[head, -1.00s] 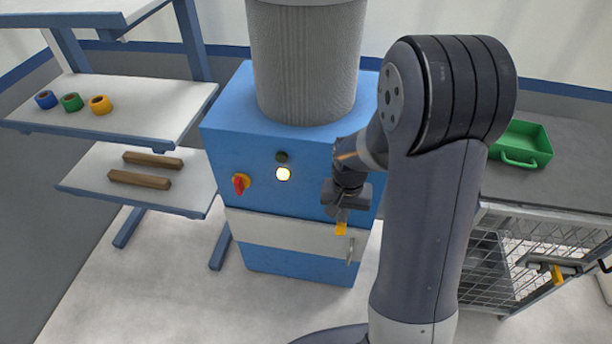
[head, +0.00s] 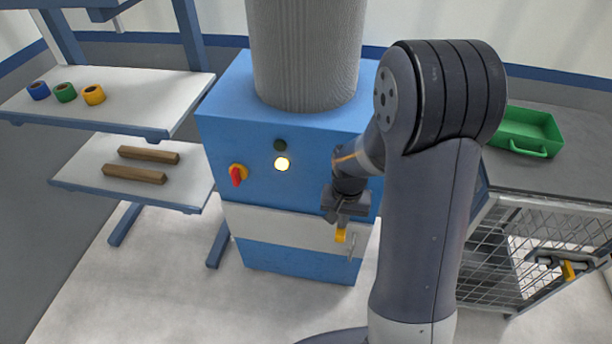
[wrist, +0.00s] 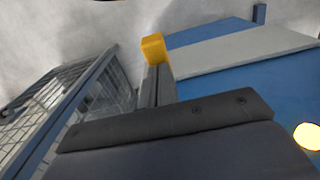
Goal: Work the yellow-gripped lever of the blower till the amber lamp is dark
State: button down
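The blower is a blue cabinet (head: 300,262) with a grey ribbed cylinder (head: 305,55) on top. Its amber lamp (head: 282,163) is lit, and it glows at the right edge of the wrist view (wrist: 308,136). The lever's yellow grip (head: 340,236) is at the front right of the cabinet. My gripper (head: 339,218) points down there, its fingers close together on the grip. In the wrist view the yellow grip (wrist: 153,48) sits at the fingertips (wrist: 157,68). The lever's shaft and pivot are hidden.
A red knob (head: 237,175) and a dark green lamp (head: 280,145) are on the blower's front. A shelf rack (head: 120,100) with tape rolls and wooden bars stands left. A mesh cage (head: 500,250) with a yellow-handled latch (head: 568,270) and a green tray (head: 527,132) are right.

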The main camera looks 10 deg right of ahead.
notch_tip(320, 180, down, 4)
jog(key=shift+r+b, duration=0.25)
jog(key=shift+b, duration=0.9)
notch_tip(320, 180, up, 10)
jog(key=p, duration=0.8)
jog(key=shift+r, duration=0.15)
notch_tip(320, 180, down, 10)
jog(key=b, duration=0.8)
jog(key=shift+f+b, duration=0.2)
jog(key=shift+b, duration=0.1)
notch_tip(320, 180, up, 10)
jog(key=p, duration=0.8)
jog(key=shift+r, duration=0.15)
notch_tip(320, 180, up, 5)
jog(key=p, duration=0.4)
